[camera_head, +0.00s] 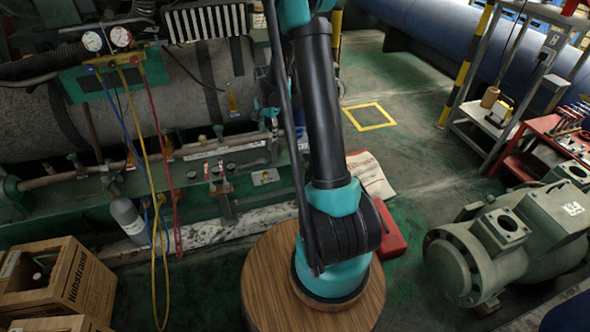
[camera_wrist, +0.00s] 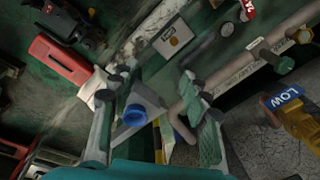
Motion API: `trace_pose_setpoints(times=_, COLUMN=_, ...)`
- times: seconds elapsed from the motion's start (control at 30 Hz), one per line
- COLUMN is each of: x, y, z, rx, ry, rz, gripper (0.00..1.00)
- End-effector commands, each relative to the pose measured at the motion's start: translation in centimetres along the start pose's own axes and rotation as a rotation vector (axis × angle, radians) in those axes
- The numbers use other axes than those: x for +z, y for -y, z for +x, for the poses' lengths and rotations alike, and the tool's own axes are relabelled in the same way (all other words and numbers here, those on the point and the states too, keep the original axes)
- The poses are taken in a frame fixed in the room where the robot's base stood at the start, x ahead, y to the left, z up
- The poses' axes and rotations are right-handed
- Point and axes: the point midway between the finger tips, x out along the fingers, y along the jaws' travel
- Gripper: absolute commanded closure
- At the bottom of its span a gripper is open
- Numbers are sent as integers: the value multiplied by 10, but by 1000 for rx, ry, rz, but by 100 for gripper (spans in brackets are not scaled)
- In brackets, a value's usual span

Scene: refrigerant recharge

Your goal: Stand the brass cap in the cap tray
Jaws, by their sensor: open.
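My gripper (camera_wrist: 158,104) is open in the wrist view, one finger at each side, and I see no cap clearly held between them. A pale square plate (camera_wrist: 172,37), perhaps the cap tray, lies beyond the fingertips with a small round brownish spot (camera_wrist: 175,41) on it. I cannot tell whether that spot is the brass cap or a recess. The plate also shows in the head view (camera_head: 265,177) on the green bench. In the head view my gripper (camera_head: 268,112) is partly hidden by my arm, beside the big pipe.
A brass valve (camera_wrist: 303,124) with a blue LOW label is at the right of the wrist view. A blue round part (camera_wrist: 134,115) shows between the fingers. Gauges (camera_head: 106,39) with hanging hoses stand at the left. A pump (camera_head: 510,240) stands at the right.

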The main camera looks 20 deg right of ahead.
Motion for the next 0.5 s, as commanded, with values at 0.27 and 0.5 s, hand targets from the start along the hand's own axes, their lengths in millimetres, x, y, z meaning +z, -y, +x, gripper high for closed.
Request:
trace_pose_setpoints(times=0.27, x=38, y=-67, z=-73, rx=-49, ry=-43, rz=-275, gripper=53)
trace_pose_setpoints(times=0.5, x=77, y=-131, z=-111, rx=-82, ry=-94, rz=-516, gripper=53)
